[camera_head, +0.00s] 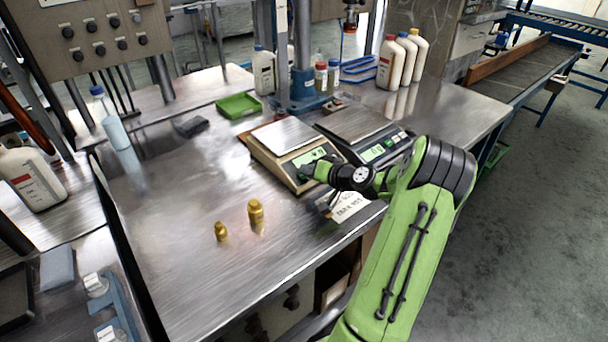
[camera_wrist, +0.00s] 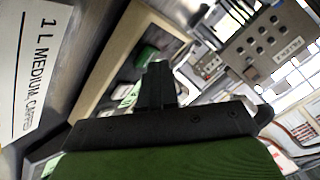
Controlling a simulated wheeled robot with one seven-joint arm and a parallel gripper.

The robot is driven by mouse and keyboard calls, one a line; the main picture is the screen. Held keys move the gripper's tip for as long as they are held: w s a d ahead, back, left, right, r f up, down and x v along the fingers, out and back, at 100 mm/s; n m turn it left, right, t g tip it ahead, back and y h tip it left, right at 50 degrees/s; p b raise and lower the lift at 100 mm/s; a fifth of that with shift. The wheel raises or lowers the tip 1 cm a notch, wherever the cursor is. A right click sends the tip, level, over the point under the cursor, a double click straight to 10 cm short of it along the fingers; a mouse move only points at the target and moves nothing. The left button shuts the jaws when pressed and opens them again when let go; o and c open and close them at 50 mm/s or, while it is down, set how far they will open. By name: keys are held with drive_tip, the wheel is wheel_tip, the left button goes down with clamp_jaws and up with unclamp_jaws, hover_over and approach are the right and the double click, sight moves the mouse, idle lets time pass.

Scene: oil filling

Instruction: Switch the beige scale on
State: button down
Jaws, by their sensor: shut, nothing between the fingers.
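The beige scale (camera_head: 272,149) stands on the steel table with a bare metal plate on top. Its display (camera_head: 309,156) shows green with dark marks too small to read. My gripper (camera_head: 306,172) is at the front panel of this scale, close to or touching it, and hides part of the panel, including any button there. The gripper is shut and empty; its fingers (camera_wrist: 160,82) show together in the wrist view. The beige edge of the scale (camera_wrist: 112,52) runs behind them in that view. I cannot tell whether the fingertips press anything.
A black scale (camera_head: 357,121) with a green display stands close on the right. A white label (camera_head: 350,206) lies at the front edge. A green tray (camera_head: 238,106) and several white bottles (camera_head: 391,62) stand behind.

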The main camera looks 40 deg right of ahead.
drive_tip(key=shift+s+r, duration=0.2)
drive_tip(key=shift+r, duration=0.35)
drive_tip(key=r+p, duration=0.1)
drive_tip(key=r, duration=0.1)
drive_tip(key=s+r+p, duration=0.2)
drive_tip(key=r+p, duration=0.1)
drive_tip(key=shift+a+r, duration=0.2)
drive_tip(key=shift+r, duration=0.1)
